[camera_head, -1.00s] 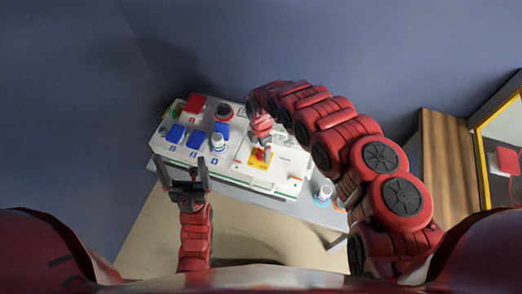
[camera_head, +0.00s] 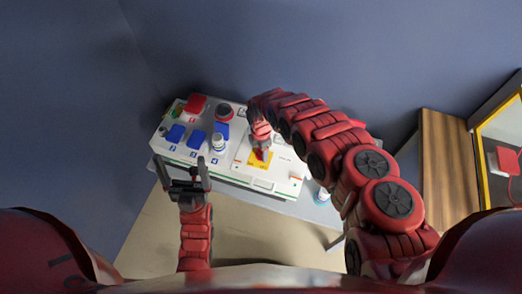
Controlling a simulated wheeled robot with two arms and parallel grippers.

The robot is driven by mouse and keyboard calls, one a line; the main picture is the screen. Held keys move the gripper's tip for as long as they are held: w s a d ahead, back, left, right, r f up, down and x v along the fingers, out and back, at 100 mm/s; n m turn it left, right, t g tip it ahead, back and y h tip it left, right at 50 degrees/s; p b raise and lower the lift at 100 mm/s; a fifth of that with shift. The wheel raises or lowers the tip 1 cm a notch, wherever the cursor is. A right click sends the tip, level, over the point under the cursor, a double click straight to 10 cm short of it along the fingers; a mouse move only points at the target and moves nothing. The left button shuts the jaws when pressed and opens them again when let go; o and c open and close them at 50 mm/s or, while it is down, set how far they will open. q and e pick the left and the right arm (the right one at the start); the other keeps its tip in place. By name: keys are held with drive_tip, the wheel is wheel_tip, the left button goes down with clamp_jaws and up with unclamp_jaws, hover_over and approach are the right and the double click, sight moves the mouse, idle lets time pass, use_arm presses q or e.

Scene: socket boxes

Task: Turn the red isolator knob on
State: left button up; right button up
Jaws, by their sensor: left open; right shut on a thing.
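The red isolator knob (camera_head: 260,154) sits on a yellow plate (camera_head: 262,164) at the right part of the white socket panel (camera_head: 236,174). My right gripper (camera_head: 261,147) reaches down over the knob and is shut on it; the gripper and wrist hide most of the knob, so its exact angle is hard to read. My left gripper (camera_head: 187,177) is open and empty, with its fingers pointing up in the picture, in front of the panel's left part.
Blue socket covers (camera_head: 176,132), a red one (camera_head: 195,104) and a white-and-blue plug (camera_head: 218,142) are on the panel's left part. Another such item (camera_head: 322,195) stands right of the panel. A wooden cabinet (camera_head: 448,160) is at the right. Bare floor lies in front.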

drive_tip(key=shift+c, duration=1.3)
drive_tip(key=shift+m, duration=0.3)
drive_tip(key=shift+m+b, duration=0.3)
drive_tip(key=shift+m, duration=0.5)
drive_tip(key=m, duration=0.3)
drive_tip(key=shift+f+m+b, duration=0.1)
drive_tip(key=shift+m+b, duration=0.25)
drive_tip(key=shift+m, duration=0.05)
drive_tip(key=m, duration=0.3)
drive_tip(key=shift+m+b, duration=0.3)
drive_tip(key=shift+b, duration=0.05)
drive_tip(key=m+b, duration=0.1)
drive_tip(key=m, duration=0.2)
drive_tip(key=shift+a, duration=0.1)
drive_tip(key=m+b, duration=0.1)
drive_tip(key=m, duration=0.4)
drive_tip(key=shift+b, duration=0.35)
drive_tip(key=shift+m, duration=0.3)
